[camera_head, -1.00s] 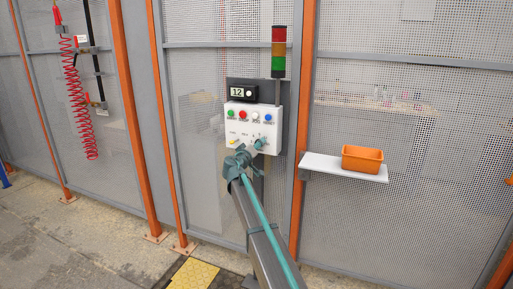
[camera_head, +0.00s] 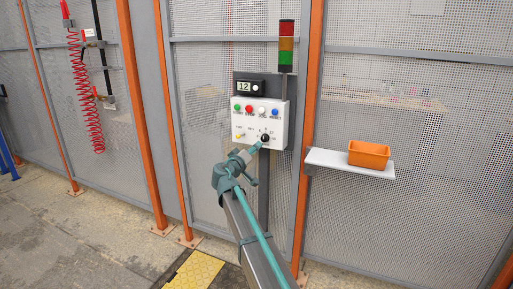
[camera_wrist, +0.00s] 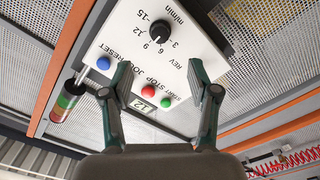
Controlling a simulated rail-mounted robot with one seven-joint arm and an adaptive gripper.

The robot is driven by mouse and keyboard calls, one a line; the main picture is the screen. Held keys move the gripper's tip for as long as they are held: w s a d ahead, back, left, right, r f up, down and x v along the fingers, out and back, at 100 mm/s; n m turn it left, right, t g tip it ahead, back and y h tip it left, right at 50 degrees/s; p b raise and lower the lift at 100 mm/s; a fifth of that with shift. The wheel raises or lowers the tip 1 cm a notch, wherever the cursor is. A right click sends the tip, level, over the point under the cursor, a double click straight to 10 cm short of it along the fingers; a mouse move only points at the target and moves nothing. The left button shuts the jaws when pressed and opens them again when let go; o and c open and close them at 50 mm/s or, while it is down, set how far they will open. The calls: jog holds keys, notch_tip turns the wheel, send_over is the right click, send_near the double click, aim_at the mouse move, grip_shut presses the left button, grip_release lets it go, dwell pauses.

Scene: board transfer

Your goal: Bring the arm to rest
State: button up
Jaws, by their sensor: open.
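My gripper (camera_head: 255,149) is in front of the lower part of a white control panel (camera_head: 262,122). In the wrist view its two fingers (camera_wrist: 162,86) stand apart with nothing held between them. The panel fills the wrist view upside down, with its black knob (camera_wrist: 160,38) beyond the fingertips. The knob also shows in the head view (camera_head: 265,137), just above and right of my gripper. The frames do not show clearly how far the fingertips are from the panel.
A stack light (camera_head: 286,44) stands above the panel beside a display (camera_head: 245,87) reading 12. To the right, a white shelf (camera_head: 328,160) bears an orange bin (camera_head: 368,155). A red coiled hose (camera_head: 86,105) hangs at left. Mesh fencing with orange posts stands behind. A yellow floor plate (camera_head: 195,272) lies below.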

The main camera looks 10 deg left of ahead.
jog(key=shift+s+a, duration=0.15)
jog(key=shift+s, duration=0.45)
